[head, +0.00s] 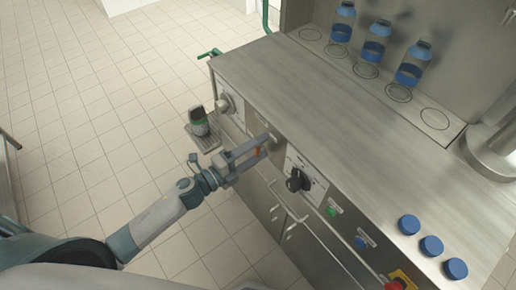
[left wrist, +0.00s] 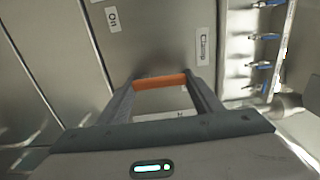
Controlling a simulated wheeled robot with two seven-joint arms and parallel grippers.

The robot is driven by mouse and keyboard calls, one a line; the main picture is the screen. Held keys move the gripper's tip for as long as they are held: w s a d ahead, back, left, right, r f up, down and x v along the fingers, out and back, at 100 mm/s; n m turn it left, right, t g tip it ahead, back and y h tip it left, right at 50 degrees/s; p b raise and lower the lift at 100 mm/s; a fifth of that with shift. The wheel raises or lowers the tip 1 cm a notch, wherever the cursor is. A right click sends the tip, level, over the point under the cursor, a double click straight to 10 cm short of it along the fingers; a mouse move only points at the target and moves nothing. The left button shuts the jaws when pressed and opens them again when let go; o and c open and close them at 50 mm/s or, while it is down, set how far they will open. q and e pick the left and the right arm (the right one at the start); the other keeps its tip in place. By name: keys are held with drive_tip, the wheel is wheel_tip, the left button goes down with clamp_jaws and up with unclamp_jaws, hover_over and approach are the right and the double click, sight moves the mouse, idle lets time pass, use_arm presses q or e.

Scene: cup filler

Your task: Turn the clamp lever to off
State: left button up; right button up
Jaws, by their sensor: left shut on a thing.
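The clamp lever shows as an orange bar (left wrist: 160,81) spanning the two fingers of my left gripper (left wrist: 162,88) in the left wrist view. In the head view a small orange part of the lever (head: 259,151) shows by the fingers of my left gripper (head: 265,146), at the machine's front panel. My left gripper is shut on the lever. A label reading "Clamp" (left wrist: 202,46) is right of the fingers, and a label reading "On" (left wrist: 113,18) is to the upper left. The lever's pivot is hidden. My right gripper is not in view.
A black rotary knob (head: 298,181) sits right of the gripper on the front panel. A cup (head: 198,122) stands on a small drip tray (head: 207,144) to the left. Several blue-capped bottles (head: 376,42) stand at the back. Open tiled floor (head: 90,110) lies left.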

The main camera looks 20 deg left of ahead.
use_arm(q)
drive_tip(key=o, duration=1.1)
drive_tip(key=shift+c, duration=0.2)
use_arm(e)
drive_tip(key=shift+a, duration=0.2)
use_arm(q)
drive_tip(key=shift+s, duration=0.15)
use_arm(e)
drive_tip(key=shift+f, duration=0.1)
use_arm(q)
drive_tip(key=shift+s+a+f, duration=0.15)
drive_tip(key=shift+s+a, duration=0.3)
drive_tip(key=shift+s, duration=0.05)
drive_tip(key=b+v, duration=0.5)
drive_tip(key=v, duration=1)
drive_tip(key=shift+s+a, duration=0.25)
drive_tip(key=shift+s, duration=0.05)
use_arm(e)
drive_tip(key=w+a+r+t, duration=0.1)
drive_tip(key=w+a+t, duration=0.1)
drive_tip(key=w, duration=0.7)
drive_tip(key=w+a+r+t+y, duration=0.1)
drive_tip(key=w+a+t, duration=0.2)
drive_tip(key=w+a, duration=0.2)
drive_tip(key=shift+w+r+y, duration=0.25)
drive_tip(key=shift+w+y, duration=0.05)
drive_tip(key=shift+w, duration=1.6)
